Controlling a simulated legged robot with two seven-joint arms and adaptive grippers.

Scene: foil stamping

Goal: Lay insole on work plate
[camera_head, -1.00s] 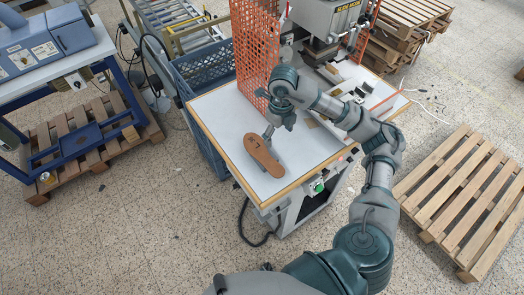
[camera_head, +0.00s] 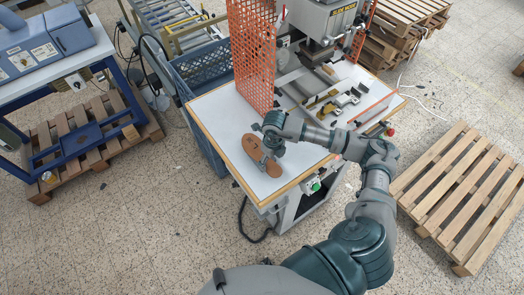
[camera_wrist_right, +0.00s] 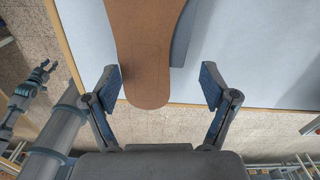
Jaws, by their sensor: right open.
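A brown insole (camera_head: 252,149) lies flat on the white table top (camera_head: 217,104), near its front left edge. My right gripper (camera_head: 268,161) is over the insole and partly covers it. In the right wrist view, the right gripper (camera_wrist_right: 161,84) is open, and the rounded end of the insole (camera_wrist_right: 148,60) lies between its fingers, nearer the left one. The jaws are apart from the insole at both sides. Another gripper, seemingly my left one (camera_wrist_right: 45,71), shows at the left of that view with its fingers apart. The work plate cannot be clearly made out among the press parts.
The stamping press (camera_head: 325,22) stands at the back of the table, with rails and small metal parts before it. An orange mesh guard (camera_head: 252,55) rises behind the insole. A blue crate (camera_head: 200,70) stands left of the table. The table's front left is mostly clear.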

